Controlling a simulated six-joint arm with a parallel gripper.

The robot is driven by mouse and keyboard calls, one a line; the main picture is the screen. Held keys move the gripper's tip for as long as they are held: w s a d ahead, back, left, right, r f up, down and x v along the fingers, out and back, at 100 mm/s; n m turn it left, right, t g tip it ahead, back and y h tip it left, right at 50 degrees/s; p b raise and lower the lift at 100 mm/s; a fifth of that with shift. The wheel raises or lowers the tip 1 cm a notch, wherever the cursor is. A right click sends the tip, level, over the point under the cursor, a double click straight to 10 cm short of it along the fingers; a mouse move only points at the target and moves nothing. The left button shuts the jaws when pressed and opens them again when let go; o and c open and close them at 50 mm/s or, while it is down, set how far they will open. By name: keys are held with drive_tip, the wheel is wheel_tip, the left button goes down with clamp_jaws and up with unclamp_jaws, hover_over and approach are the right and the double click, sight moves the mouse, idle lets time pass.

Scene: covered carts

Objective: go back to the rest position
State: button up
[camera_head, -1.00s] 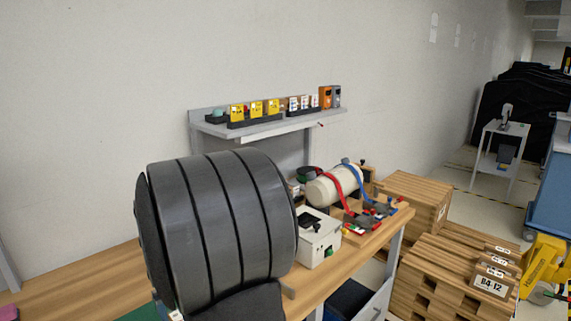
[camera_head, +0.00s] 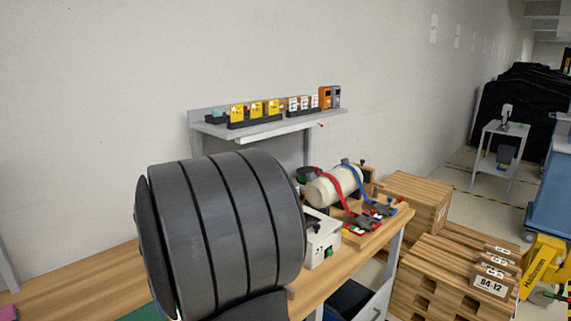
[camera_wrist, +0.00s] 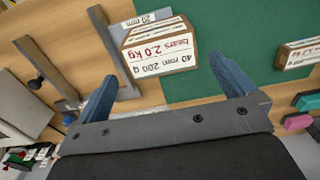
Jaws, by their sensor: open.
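My gripper (camera_wrist: 162,64) shows in the wrist view with its two blue fingers spread wide and nothing held. A block labelled "40 mm 200 g bears 2.0 kg" (camera_wrist: 160,48) lies ahead of the gap between the fingertips, apart from them as far as I can tell. In the head view, a large dark grey ribbed part of my own arm fills the lower left. My gripper is not visible there.
A green mat (camera_wrist: 195,88) lies on the wooden table (camera_wrist: 65,25). A grey bracket (camera_wrist: 113,58) stands beside the block, and another labelled block (camera_wrist: 297,52) is at right. In the head view, a white box (camera_head: 322,245) and a cream cylinder (camera_head: 325,190) stand right of my arm.

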wheel_tip(320, 180, up, 7)
wheel_tip(320, 180, down, 12)
drive_tip(key=shift+s+r, duration=0.1)
wheel_tip(320, 180, up, 4)
drive_tip(key=shift+r, duration=0.1)
drive_tip(key=d+r, duration=0.6)
drive_tip(key=d, duration=0.6)
drive_tip(key=a, duration=0.3)
drive_tip(key=w+a+f, duration=0.1)
drive_tip(key=a, duration=0.1)
drive_tip(key=w+a+f, duration=0.1)
drive_tip(key=a, duration=0.2)
drive_tip(key=shift+w+a, duration=0.2)
drive_tip(key=shift+a, duration=0.1)
drive_tip(key=s+a+f, duration=0.1)
drive_tip(key=a+f, duration=0.2)
drive_tip(key=a, duration=0.4)
drive_tip(key=a+f, duration=0.4)
drive_tip(key=a, duration=0.4)
drive_tip(key=s+a+f, duration=0.1)
drive_tip(key=a+f, duration=0.3)
drive_tip(key=a, duration=0.4)
drive_tip(key=shift+s+a, duration=0.25)
drive_tip(key=shift+s, duration=0.1)
